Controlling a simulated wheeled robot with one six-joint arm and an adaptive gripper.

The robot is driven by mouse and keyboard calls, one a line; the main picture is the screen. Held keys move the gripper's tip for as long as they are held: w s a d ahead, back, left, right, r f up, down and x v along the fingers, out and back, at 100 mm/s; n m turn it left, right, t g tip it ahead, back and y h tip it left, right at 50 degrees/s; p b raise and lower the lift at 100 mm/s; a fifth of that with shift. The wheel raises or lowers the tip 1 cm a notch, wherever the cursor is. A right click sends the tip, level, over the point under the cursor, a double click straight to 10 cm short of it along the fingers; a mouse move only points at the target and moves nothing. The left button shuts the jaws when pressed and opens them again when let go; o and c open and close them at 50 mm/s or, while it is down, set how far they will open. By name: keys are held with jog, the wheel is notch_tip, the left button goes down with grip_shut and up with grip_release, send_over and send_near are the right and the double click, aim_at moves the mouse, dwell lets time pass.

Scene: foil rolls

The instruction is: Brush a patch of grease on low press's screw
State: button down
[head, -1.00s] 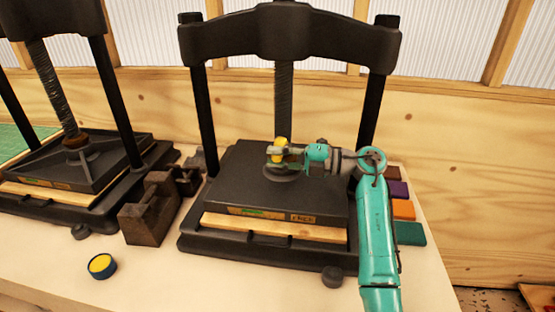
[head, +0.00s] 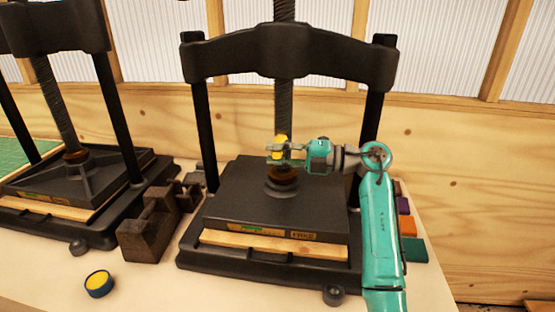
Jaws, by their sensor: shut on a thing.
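A dark press (head: 290,52) stands in the middle, its threaded screw (head: 284,105) running down to a brown collar (head: 283,174) on the black plate. My gripper (head: 281,153) comes from the right at the screw's lower end, just above the collar. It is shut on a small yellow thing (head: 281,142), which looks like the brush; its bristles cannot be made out. Whether it touches the screw cannot be told. A second press has its screw (head: 52,100) at the left. A round blue tin with a yellow top (head: 98,284) sits at the front left.
A dark brown metal block (head: 150,225) stands between the presses. Several coloured blocks (head: 412,250) lie right of the middle press, behind my arm. The press's two uprights flank my gripper. The bench front around the tin is clear.

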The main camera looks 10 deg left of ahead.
jog(key=shift+r, duration=3.1)
jog(key=shift+f, duration=6.2)
jog(key=shift+w+r, duration=0.1)
jog(key=shift+r, duration=6.15)
jog(key=shift+s+f, duration=0.2)
jog(key=shift+f, duration=3)
jog(key=shift+w+f, duration=0.15)
jog(key=shift+f, duration=1.5)
